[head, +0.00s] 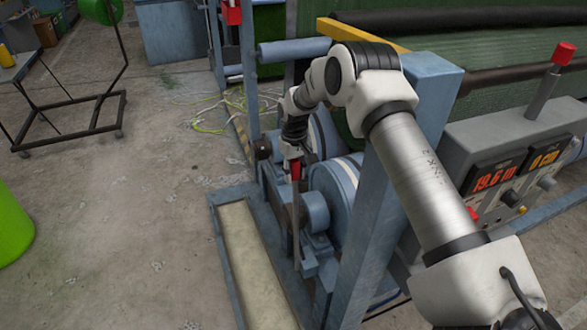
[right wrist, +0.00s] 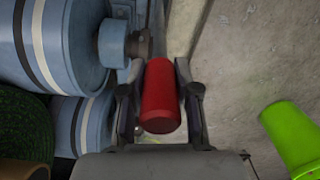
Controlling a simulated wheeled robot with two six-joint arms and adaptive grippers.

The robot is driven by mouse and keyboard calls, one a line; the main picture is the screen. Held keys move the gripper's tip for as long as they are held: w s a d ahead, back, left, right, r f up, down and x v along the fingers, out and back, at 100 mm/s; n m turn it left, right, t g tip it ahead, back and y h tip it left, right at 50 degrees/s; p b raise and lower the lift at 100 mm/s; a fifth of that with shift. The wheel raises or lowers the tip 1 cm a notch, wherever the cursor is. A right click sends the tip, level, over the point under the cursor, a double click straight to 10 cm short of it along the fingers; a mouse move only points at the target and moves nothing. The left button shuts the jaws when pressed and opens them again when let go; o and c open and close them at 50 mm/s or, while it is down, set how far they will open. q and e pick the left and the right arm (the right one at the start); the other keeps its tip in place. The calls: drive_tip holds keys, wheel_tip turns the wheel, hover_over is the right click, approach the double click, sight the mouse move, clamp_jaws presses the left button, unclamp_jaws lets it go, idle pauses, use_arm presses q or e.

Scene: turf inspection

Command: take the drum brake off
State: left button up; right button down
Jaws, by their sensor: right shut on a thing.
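The brake lever's red handle (head: 295,171) stands upright beside the blue drums at the machine's side. Its grey rod (head: 296,225) runs down to the frame. My right gripper (head: 293,153) comes from above and is shut on the red handle. In the right wrist view the red handle (right wrist: 160,95) lies between the two fingers of my right gripper (right wrist: 160,90). The blue drum (head: 338,190) with a pale and dark stripe is just right of the lever. It also shows in the right wrist view (right wrist: 75,35). My left gripper is not in view.
A blue post (head: 385,190) stands close to my right arm. The control box (head: 500,160) with lit red and orange displays is at the right. A blue-edged trough (head: 245,260) lies on the floor. Concrete floor (head: 120,220) at the left is mostly clear.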

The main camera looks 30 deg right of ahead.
drive_tip(key=shift+d, duration=0.3)
drive_tip(key=c, duration=1.3)
unclamp_jaws()
drive_tip(key=o, duration=0.5)
drive_tip(key=shift+d, duration=0.25)
drive_tip(key=shift+c, duration=0.2)
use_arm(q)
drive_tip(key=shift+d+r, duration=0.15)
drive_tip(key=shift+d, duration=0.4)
use_arm(e)
drive_tip(key=shift+s+d+r, duration=0.1)
drive_tip(key=shift+s+d, duration=0.1)
drive_tip(key=shift+d, duration=0.15)
drive_tip(key=shift+a, duration=0.1)
drive_tip(key=shift+r, duration=0.1)
